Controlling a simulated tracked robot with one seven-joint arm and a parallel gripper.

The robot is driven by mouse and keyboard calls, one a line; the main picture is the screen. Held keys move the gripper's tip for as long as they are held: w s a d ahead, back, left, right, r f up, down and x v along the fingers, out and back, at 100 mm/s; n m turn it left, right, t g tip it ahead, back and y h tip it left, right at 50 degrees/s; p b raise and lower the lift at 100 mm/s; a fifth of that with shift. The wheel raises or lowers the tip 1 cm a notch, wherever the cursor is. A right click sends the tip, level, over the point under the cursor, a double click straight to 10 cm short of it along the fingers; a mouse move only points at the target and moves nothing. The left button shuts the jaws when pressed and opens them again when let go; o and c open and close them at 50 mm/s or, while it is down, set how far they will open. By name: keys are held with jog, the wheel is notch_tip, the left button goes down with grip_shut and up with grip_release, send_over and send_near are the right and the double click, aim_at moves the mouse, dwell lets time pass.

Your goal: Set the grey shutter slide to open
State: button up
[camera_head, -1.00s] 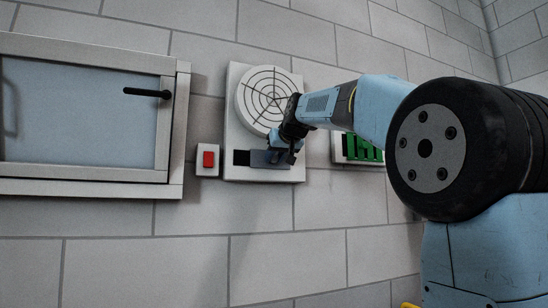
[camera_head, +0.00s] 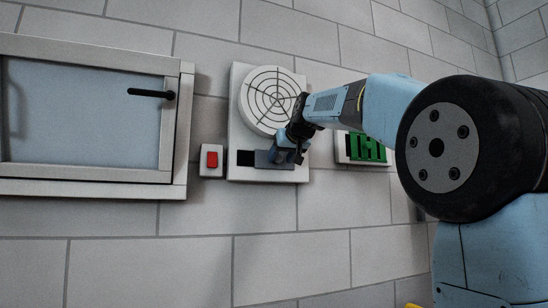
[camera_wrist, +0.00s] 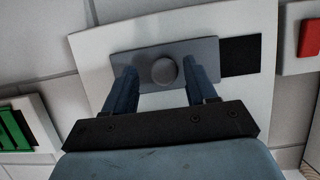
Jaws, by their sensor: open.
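The grey shutter slide (camera_head: 273,159) is a flat plate low on a white wall panel (camera_head: 238,105), below a round vent. A dark opening (camera_head: 245,158) shows at its left in the head view. In the wrist view the slide (camera_wrist: 205,48) has a round grey knob (camera_wrist: 164,71), and the dark opening (camera_wrist: 240,56) lies to its right. My gripper (camera_head: 287,158) is at the slide. In the wrist view my gripper (camera_wrist: 163,80) is open, with one finger on each side of the knob and gaps between. Whether the fingertips touch the plate I cannot tell.
A small box with a red button (camera_head: 212,159) sits left of the panel. A framed window (camera_head: 90,120) with a black handle (camera_head: 150,93) is further left. A green-fronted unit (camera_head: 366,147) is to the right, partly behind my arm. The wall below is clear.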

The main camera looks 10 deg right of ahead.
jog(key=v, duration=1.3)
jog(key=shift+s, duration=0.35)
jog(key=shift+d, duration=0.1)
jog(key=s+f+g, duration=0.2)
jog(key=s+f, duration=0.6)
jog(key=f, duration=0.7)
jog(key=s+f+m+g+h, duration=0.1)
jog(key=s+f+g, duration=0.2)
jog(key=s+f, duration=0.5)
jog(key=s+f+g+h, duration=0.1)
jog(key=s+f, duration=0.7)
jog(key=f, duration=1.6)
jog(key=shift+s+d+f+m+g, duration=0.2)
jog(key=shift+s+d+m+g, duration=0.15)
jog(key=shift+g, duration=0.45)
jog(key=shift+a, duration=0.1)
jog(key=shift+c, duration=0.4)
